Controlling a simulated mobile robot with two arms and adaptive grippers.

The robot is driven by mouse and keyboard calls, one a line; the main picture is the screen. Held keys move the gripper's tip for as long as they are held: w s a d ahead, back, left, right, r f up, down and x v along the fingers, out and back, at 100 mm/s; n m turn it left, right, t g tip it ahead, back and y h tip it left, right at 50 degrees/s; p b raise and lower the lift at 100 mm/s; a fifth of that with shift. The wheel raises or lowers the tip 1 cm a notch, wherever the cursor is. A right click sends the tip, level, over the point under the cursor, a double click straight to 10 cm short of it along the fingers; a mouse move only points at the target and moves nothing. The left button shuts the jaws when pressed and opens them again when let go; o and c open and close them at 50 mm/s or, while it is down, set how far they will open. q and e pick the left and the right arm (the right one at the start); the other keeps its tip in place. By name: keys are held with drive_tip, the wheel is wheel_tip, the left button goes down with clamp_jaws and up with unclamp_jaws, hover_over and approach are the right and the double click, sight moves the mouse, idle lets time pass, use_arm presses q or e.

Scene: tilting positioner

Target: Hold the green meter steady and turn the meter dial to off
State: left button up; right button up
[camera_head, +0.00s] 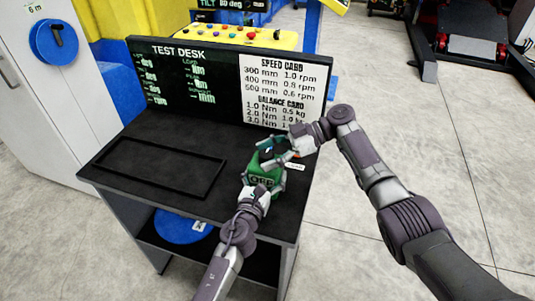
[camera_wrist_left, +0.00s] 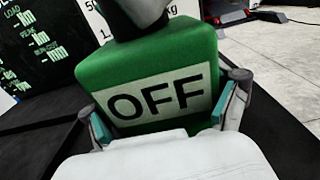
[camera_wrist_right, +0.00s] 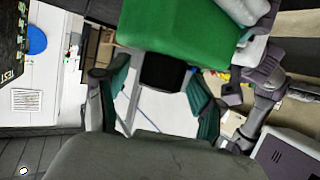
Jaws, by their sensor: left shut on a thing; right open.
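The green meter (camera_head: 258,164) stands at the right front of the desk. Its front face bears a white OFF label, which reads large in the left wrist view (camera_wrist_left: 155,98). My left gripper (camera_head: 262,184) is shut on the meter, one finger on each side of the labelled face. My right gripper (camera_head: 276,156) is open at the top of the meter. In the right wrist view a dark block (camera_wrist_right: 163,72), apparently the dial, stands out from the green body between the open fingers, with gaps on both sides. The dial's pointing direction cannot be read.
The black test desk (camera_head: 130,200) carries an empty rectangular frame (camera_head: 165,142) on the left. A display panel and a white card board (camera_head: 283,88) stand along its back edge. A blue disc (camera_head: 180,228) lies on the shelf below. Open floor is to the right.

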drive_tip(key=v, duration=1.2)
use_arm(q)
drive_tip(key=o, duration=1.2)
drive_tip(key=shift+f, duration=0.1)
drive_tip(key=shift+s, duration=0.1)
